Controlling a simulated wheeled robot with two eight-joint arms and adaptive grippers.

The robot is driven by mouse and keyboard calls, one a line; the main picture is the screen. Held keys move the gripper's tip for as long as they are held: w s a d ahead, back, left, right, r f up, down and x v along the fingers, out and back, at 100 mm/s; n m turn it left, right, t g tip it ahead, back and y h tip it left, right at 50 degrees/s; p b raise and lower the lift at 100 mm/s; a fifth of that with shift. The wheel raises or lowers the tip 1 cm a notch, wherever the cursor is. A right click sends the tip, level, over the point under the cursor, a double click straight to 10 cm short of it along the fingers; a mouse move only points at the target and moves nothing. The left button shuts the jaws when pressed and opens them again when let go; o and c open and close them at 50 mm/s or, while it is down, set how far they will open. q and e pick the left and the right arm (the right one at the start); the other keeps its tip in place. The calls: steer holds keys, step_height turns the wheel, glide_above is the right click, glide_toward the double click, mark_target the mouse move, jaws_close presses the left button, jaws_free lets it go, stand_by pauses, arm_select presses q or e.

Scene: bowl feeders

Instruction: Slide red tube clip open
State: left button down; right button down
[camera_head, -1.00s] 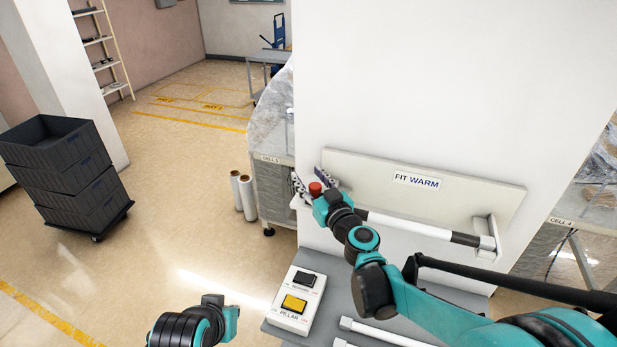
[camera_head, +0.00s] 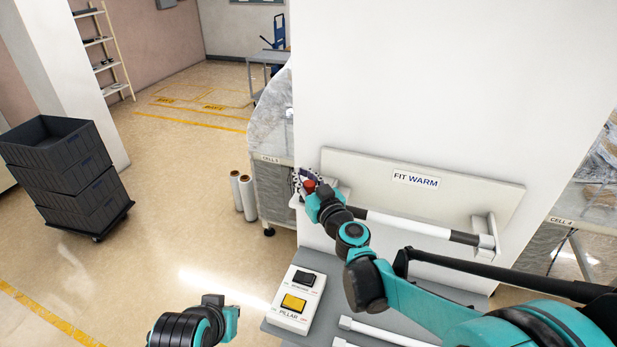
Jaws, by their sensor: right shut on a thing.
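The red tube clip (camera_head: 309,186) shows as a small red knob at the left end of the rack under the FIT WARM panel. My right gripper (camera_head: 305,181) is at that left end and shut on the clip; its fingers are small and partly hidden by the wrist. A white tube (camera_head: 410,223) with dark ends lies across the rack, its left part behind my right arm. My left gripper (camera_head: 222,311) hangs low at the bottom of the view, away from the rack; its jaws are too unclear to judge.
The FIT WARM panel (camera_head: 470,197) is fixed to the white pillar (camera_head: 430,90). A control box (camera_head: 299,300) with a black and a yellow button sits on the grey shelf (camera_head: 325,262), beside more white tubes (camera_head: 385,331). Stacked grey crates (camera_head: 65,170) and white rolls (camera_head: 247,197) stand left on open floor.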

steer(key=a, duration=0.1)
steer(key=w+a, duration=0.1)
steer(key=shift+a, duration=0.35)
steer(key=c, duration=1.3)
jaws_free()
steer(key=shift+a, duration=0.1)
steer(key=shift+c, duration=0.2)
steer(key=shift+o, duration=0.4)
steer(key=shift+a, duration=0.15)
